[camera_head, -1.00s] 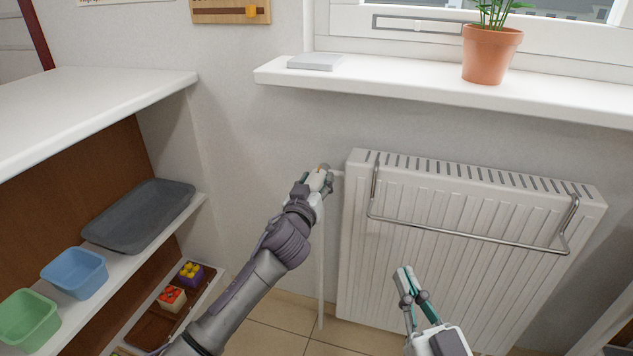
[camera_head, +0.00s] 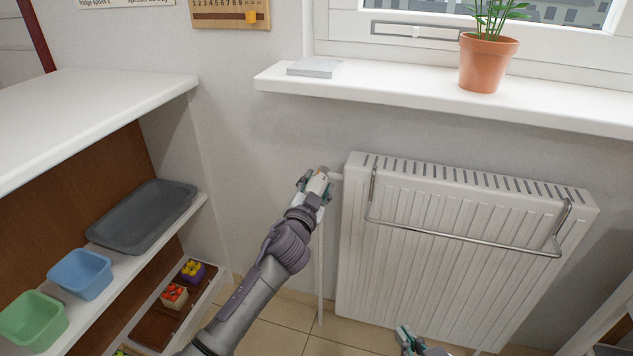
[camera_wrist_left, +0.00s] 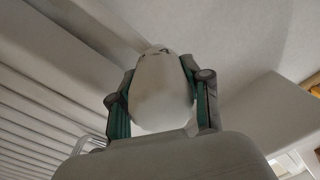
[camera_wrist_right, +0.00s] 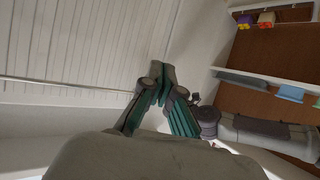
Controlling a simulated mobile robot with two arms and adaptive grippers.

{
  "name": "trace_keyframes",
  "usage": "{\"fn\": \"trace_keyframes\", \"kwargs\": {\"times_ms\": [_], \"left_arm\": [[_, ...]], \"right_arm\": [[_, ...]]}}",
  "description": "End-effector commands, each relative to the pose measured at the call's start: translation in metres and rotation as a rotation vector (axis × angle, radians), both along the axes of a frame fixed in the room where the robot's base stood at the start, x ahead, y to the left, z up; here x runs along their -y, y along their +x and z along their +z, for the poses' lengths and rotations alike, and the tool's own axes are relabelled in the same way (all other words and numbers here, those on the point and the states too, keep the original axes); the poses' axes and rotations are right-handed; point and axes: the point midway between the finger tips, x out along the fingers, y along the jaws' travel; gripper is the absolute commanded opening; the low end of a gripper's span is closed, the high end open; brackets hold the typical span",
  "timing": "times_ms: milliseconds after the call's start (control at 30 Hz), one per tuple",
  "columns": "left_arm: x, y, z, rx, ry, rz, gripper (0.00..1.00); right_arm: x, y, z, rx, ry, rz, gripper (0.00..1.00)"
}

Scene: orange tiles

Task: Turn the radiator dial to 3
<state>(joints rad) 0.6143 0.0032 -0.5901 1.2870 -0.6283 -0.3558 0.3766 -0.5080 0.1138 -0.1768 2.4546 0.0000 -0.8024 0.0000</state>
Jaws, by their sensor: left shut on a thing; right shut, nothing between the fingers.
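The white radiator (camera_head: 450,250) hangs on the wall under the windowsill. My left gripper (camera_head: 318,182) is at the valve end of the radiator's upper left corner. In the left wrist view its fingers (camera_wrist_left: 160,95) are shut on the white, rounded dial (camera_wrist_left: 162,92), one on each side. In the head view the gripper mostly hides the dial. My right gripper (camera_head: 404,335) is low in front of the radiator, and the right wrist view shows its fingers (camera_wrist_right: 162,80) shut and empty.
A metal towel rail (camera_head: 465,234) sticks out from the radiator's front. A plant pot (camera_head: 487,62) and a flat white box (camera_head: 314,67) stand on the windowsill (camera_head: 420,103). Shelves at left hold a grey tray (camera_head: 145,217), a blue bowl (camera_head: 82,274) and a green bowl (camera_head: 34,318).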

Motion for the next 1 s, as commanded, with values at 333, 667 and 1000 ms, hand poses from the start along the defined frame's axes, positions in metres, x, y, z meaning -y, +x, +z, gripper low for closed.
{"fn": "trace_keyframes", "kwargs": {"times_ms": [333, 667, 1000], "left_arm": [[0.001, 0.0, 0.0, 0.1, 0.313, 0.0, 0.14], [0.002, -0.001, -0.002, 0.197, 0.612, -0.002, 0.14], [0.001, -0.001, -0.003, 0.287, 0.888, -0.001, 0.14]], "right_arm": [[0.013, -0.029, -0.031, -0.229, -0.053, -0.017, 0.0], [0.024, -0.059, -0.052, -0.417, -0.095, -0.03, 0.0], [0.034, -0.089, -0.066, -0.584, -0.13, -0.043, 0.0]]}}
